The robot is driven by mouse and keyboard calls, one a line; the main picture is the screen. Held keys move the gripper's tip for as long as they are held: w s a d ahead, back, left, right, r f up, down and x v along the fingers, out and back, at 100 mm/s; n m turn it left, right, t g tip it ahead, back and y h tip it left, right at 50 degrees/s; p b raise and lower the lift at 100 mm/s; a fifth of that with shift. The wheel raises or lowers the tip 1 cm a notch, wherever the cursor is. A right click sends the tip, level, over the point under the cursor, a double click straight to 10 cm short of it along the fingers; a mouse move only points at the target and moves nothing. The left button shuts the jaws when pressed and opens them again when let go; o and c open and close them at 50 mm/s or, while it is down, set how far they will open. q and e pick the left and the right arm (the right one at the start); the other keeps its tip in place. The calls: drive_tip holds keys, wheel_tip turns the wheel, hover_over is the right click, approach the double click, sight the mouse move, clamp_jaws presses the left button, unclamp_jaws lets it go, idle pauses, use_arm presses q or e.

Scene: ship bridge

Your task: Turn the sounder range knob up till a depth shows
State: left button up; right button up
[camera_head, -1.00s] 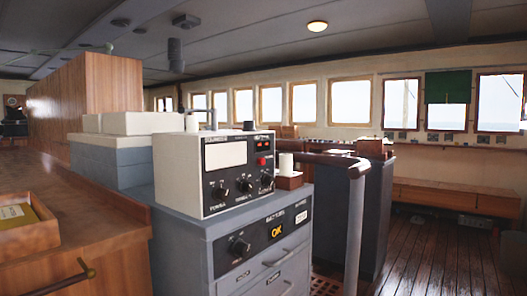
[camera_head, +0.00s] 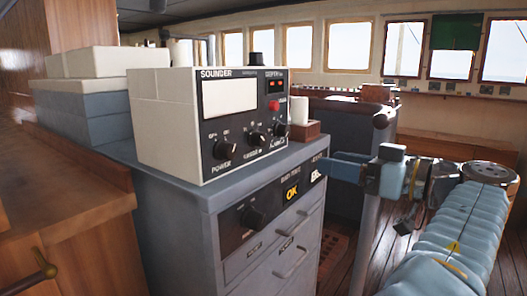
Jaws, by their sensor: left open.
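The sounder (camera_head: 168,120) is a cream box with a black front panel, standing on a grey cabinet. Three black knobs sit low on its panel: the power knob (camera_head: 223,148) at left, the range knob (camera_head: 256,138) in the middle and another knob (camera_head: 280,129) at right. The small depth window (camera_head: 275,82) is at the upper right; its reading is too small to make out.
The grey cabinet (camera_head: 240,268) has a lower panel with a black knob (camera_head: 252,217), a lit OK sign (camera_head: 292,191) and drawer handles. A white cup (camera_head: 299,110) stands in a brown holder right of the sounder. A handrail post (camera_head: 367,235) stands below my gripper.

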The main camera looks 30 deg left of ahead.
sight(264, 141)
use_arm(q)
drive_tip(key=shift+n+g, duration=0.5)
drive_tip(key=shift+n, duration=0.3)
drive_tip(key=a, duration=0.4)
drive_tip(key=a+r, duration=0.1)
drive_tip(key=a, duration=0.4)
drive_tip(key=s+a+r, duration=0.1)
drive_tip(key=a, duration=0.3)
drive_tip(key=shift+a+r+p, duration=0.15)
drive_tip(key=shift+a+p, duration=0.1)
drive_tip(key=shift+p, duration=0.15)
drive_tip(key=shift+c, duration=0.3)
clamp_jaws()
